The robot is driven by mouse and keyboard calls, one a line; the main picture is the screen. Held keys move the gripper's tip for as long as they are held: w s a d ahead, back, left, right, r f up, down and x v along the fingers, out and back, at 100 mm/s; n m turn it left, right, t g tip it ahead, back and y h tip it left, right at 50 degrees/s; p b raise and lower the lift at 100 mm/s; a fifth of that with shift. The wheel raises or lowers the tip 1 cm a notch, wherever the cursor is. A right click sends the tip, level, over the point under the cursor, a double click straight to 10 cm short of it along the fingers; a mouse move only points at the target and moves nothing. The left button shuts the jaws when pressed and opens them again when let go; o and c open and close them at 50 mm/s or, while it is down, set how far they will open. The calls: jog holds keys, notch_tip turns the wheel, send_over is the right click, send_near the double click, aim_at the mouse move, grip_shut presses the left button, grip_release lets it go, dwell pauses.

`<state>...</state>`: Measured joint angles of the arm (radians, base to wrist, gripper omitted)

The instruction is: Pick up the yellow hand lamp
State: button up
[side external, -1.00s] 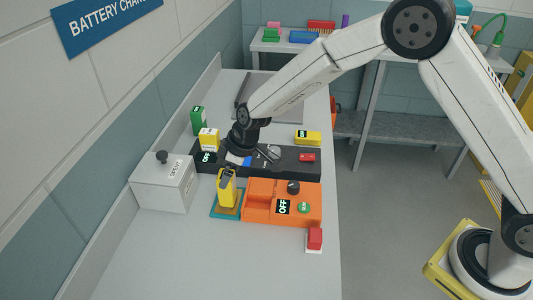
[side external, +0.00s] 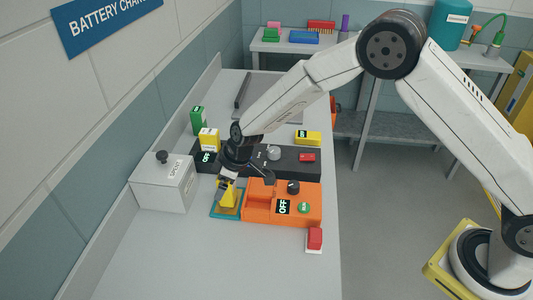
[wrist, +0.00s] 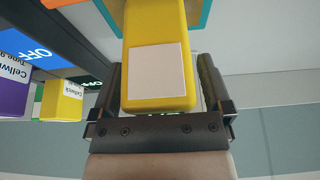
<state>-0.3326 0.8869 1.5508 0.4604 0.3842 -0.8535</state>
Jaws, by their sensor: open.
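The yellow hand lamp (side external: 228,197) stands on a teal-edged pad (side external: 216,213) in the middle of the bench, left of the orange unit. In the wrist view the lamp (wrist: 158,75) is a yellow block with a blank pale label, and its near end reaches in between my fingers. My gripper (side external: 228,182) is open at the top of the lamp, one finger on each side in the wrist view (wrist: 160,88). A small gap shows beside the right finger; contact on the left is unclear. The arm hides the lamp's upper part in the side view.
The orange unit (side external: 256,213) with an OFF display is close on the right. A black charger strip (side external: 292,160) lies behind, with a yellow pack (side external: 208,140) at its left end. A grey SPENT box (side external: 148,192) stands left.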

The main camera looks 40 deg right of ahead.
jog(key=shift+c, duration=0.2)
grip_shut()
jog(key=shift+r, duration=0.2)
jog(key=shift+r, duration=0.45)
jog(key=s+d+r, duration=0.2)
jog(key=s+r, duration=0.4)
jog(key=s+d+r, duration=0.2)
jog(key=s+r, duration=0.3)
jog(key=s, duration=0.2)
jog(key=shift+s+d+r, duration=0.15)
jog(key=shift+d+r, duration=0.1)
jog(key=shift+r, duration=0.15)
